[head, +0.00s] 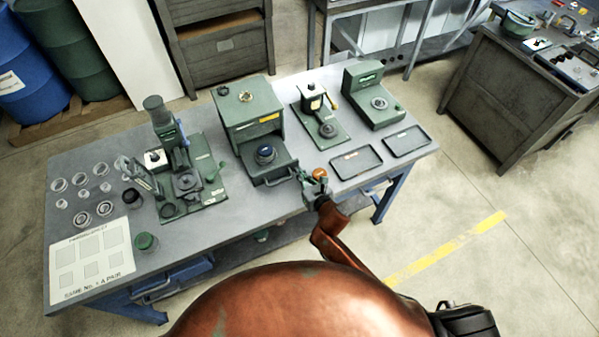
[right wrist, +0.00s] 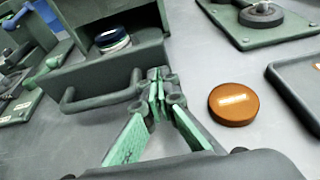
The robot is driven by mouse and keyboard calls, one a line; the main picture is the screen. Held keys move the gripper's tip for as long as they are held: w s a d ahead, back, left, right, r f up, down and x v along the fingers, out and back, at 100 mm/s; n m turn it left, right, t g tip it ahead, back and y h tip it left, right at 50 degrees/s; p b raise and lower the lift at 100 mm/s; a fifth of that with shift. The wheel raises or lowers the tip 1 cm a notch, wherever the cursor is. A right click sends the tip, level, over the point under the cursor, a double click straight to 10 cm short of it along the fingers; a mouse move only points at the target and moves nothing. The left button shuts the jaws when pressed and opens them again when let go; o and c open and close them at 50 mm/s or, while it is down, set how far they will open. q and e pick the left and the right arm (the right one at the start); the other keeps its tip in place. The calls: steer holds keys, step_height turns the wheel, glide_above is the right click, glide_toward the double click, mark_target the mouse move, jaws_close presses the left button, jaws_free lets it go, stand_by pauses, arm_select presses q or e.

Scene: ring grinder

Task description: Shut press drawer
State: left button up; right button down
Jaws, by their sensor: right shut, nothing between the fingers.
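The press (head: 250,110) is a green box on the table, and its drawer (head: 281,169) is pulled out toward me. A dark blue-topped round part (head: 265,154) sits in the drawer; it also shows in the right wrist view (right wrist: 112,41). The drawer's bar handle (right wrist: 88,105) runs along its front. My right gripper (right wrist: 160,82) is shut and empty, its green fingertips at the right end of the handle; I cannot tell if they touch. In the head view the right gripper (head: 307,181) is beside the drawer's front right corner. My left gripper is out of view.
An orange round cap (right wrist: 233,103) lies on the table just right of my right gripper. Two dark trays (head: 356,162) (head: 407,140) and other green machines stand to the right. A green press stand (head: 200,185) and several rings are to the left.

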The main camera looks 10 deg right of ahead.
steer(key=shift+w+a, duration=0.1)
steer(key=shift+w, duration=0.25)
